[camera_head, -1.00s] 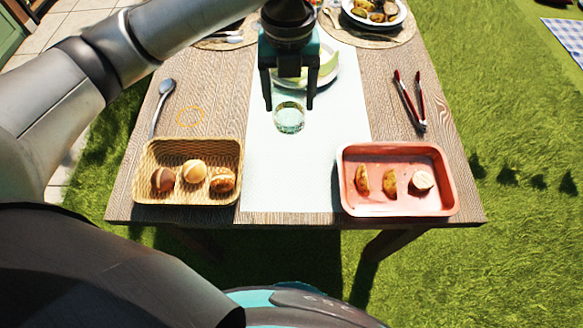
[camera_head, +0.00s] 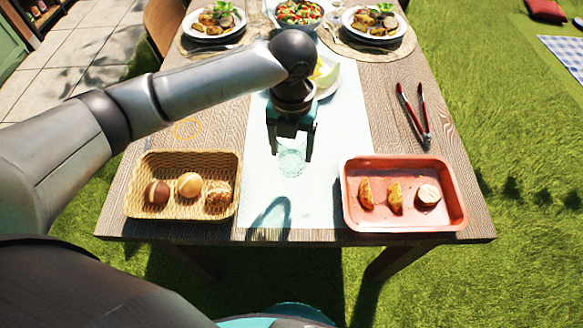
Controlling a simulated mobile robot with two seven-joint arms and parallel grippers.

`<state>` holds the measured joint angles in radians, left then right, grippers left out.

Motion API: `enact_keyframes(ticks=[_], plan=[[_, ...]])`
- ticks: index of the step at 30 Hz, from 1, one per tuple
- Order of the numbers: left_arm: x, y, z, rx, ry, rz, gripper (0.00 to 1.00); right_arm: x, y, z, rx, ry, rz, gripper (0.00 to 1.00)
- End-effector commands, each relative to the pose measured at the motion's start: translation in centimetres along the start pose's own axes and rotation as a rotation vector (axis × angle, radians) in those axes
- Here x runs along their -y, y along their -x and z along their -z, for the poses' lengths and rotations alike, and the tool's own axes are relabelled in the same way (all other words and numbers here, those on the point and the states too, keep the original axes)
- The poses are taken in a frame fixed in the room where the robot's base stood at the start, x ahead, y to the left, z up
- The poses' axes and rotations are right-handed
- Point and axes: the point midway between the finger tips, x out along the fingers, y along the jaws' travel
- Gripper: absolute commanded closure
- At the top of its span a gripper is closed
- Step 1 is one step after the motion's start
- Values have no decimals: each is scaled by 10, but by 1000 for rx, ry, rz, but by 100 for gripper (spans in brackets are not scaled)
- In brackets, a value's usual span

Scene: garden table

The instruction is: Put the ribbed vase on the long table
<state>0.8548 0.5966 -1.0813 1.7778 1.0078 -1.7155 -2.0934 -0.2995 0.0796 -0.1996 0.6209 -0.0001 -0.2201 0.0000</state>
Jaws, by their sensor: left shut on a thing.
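A clear, pale green glass vessel (camera_head: 291,162), which I take to be the ribbed vase, shows over the white runner; its ribs are too faint to make out. My left gripper (camera_head: 291,156) points down with its dark fingers on either side of the vessel, shut on it. The long wooden table (camera_head: 355,75) lies beneath. A gripper-shaped shadow falls on the runner to the lower left. I cannot tell exactly how high the vessel's base is. My right gripper is out of view.
A wicker basket (camera_head: 134,207) of rolls stands front left, and a pink tray (camera_head: 405,226) of food front right. Red tongs (camera_head: 414,115) lie at the right. Filled plates and a salad bowl (camera_head: 299,13) are at the back. The front middle of the runner (camera_head: 310,210) is clear.

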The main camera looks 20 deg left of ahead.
Motion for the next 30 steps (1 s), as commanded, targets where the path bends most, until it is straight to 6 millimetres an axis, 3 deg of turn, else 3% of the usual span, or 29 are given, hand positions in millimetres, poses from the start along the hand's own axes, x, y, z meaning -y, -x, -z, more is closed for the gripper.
enact_keyframes(ticks=[8,16,28,29,30], plan=[[1,-20,0,-1,-1,1,99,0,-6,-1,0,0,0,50],[1,-63,0,0,0,1,99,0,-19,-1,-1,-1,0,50],[0,-67,0,0,0,0,99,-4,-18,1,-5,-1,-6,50],[0,-68,0,0,0,0,27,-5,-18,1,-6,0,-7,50],[0,-68,0,0,0,0,23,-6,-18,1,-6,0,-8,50]])
